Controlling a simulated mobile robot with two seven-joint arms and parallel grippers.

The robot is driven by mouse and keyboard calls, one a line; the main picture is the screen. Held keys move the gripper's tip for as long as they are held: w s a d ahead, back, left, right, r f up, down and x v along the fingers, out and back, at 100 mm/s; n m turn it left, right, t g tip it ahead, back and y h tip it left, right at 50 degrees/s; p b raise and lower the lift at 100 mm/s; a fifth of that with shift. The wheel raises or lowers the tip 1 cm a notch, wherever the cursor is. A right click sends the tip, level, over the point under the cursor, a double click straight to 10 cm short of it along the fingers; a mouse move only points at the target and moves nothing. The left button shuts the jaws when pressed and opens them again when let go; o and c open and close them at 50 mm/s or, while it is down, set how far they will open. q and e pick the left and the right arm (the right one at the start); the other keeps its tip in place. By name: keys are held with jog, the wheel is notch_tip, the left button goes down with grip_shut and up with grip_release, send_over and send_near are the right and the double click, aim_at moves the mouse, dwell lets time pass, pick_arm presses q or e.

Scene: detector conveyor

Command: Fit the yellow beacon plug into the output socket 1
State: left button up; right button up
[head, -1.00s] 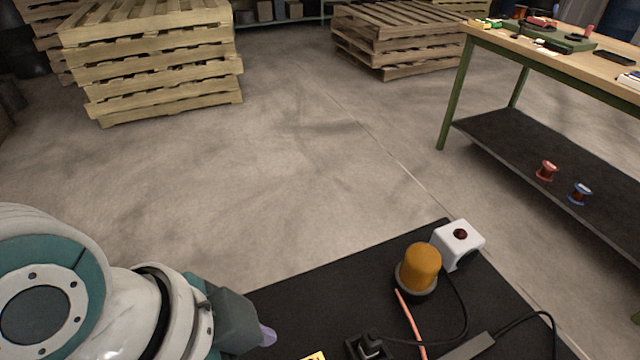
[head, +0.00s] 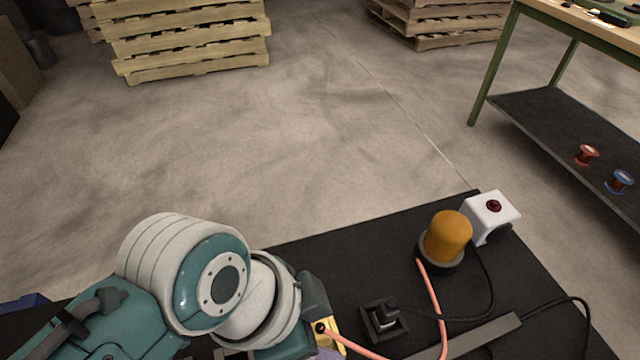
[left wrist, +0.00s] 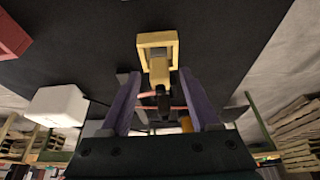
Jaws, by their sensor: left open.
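The yellow plug (head: 328,341) lies at the bottom of the head view, with a salmon cable running from it; the salmon cable also shows at the beacon. In the left wrist view the yellow plug (left wrist: 160,72) has a square frame-like end and a black part behind it. My left gripper (left wrist: 160,84) is open, its purple fingers on either side of the plug with gaps visible. In the head view my left gripper (head: 326,352) is mostly hidden by my wrist. The orange beacon (head: 447,236) stands on the black tabletop. I cannot identify output socket 1. My right gripper is not in view.
A black square socket (head: 371,331) holding a black connector is right of the plug. A white box (head: 490,215) with a red button is beside the beacon. A grey bar (head: 485,338) and black cables lie at front right. A workbench (head: 497,70) and pallets (head: 185,45) stand beyond.

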pick_arm(q)
grip_shut()
dwell(0.5)
